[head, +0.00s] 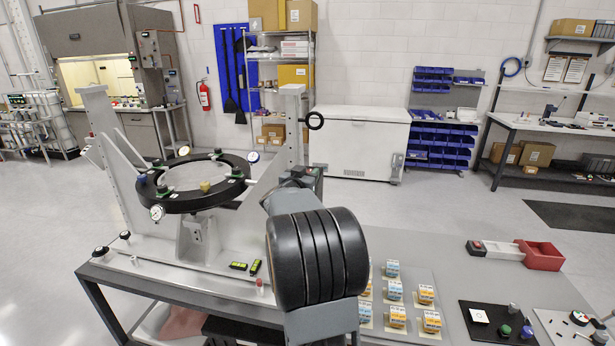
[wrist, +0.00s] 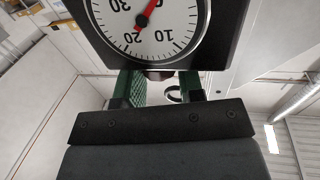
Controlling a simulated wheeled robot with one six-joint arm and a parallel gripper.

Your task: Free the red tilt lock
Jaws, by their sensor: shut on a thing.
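My gripper (wrist: 161,88) has two green fingers on either side of a small dark part, under a black block with a white dial (wrist: 150,25). The dial has a red needle and upside-down numbers, and its block hides the fingertips. The grip appears to be on this dial block. In the head view my dark wrist hides the gripper, close to the right upright of the mirror fixture (head: 185,255). A small red-topped pin (head: 260,284) stands on the fixture's front base. I cannot tell whether it is the red tilt lock.
The fixture's black ring (head: 152,195) carries gauges and sits between two pale uprights. Several small labelled blocks (head: 397,317), a red bin (head: 541,256) and a black panel (head: 490,322) lie to the right on the table.

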